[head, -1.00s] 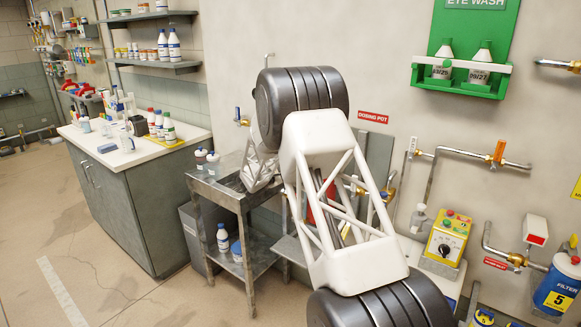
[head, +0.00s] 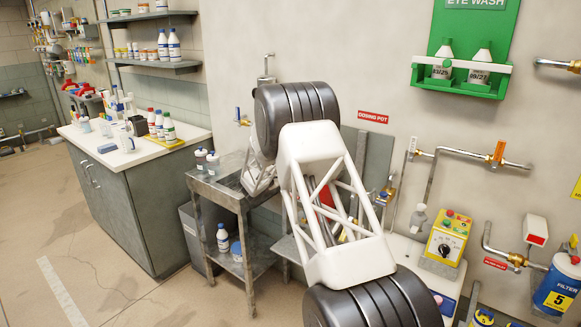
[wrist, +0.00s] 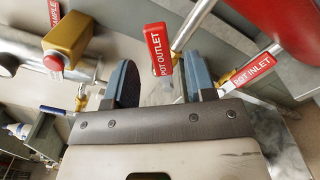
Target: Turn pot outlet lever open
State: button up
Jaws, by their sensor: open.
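The pot outlet lever (wrist: 158,50) is a red handle with white lettering in the wrist view. It stands nearly upright in the picture, in line with the gap between my fingertips. My gripper (wrist: 160,66) is open, one blue-grey finger on each side of that lever. I cannot tell how deep the lever sits between the fingers or whether either touches it. In the head view my arm hides the gripper and most of the dosing pot area.
The red pot inlet lever (wrist: 253,68) is close to the right finger. A yellow-gold block (wrist: 66,38) and a red sample tag (wrist: 54,10) are at upper left. In the head view, a metal cart (head: 236,195) stands left of my arm, and a yellow control box (head: 447,238) right.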

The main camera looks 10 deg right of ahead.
jog(key=x, duration=0.6)
jog(key=shift+w+d, duration=0.1)
jog(key=shift+c, duration=0.5)
grip_shut()
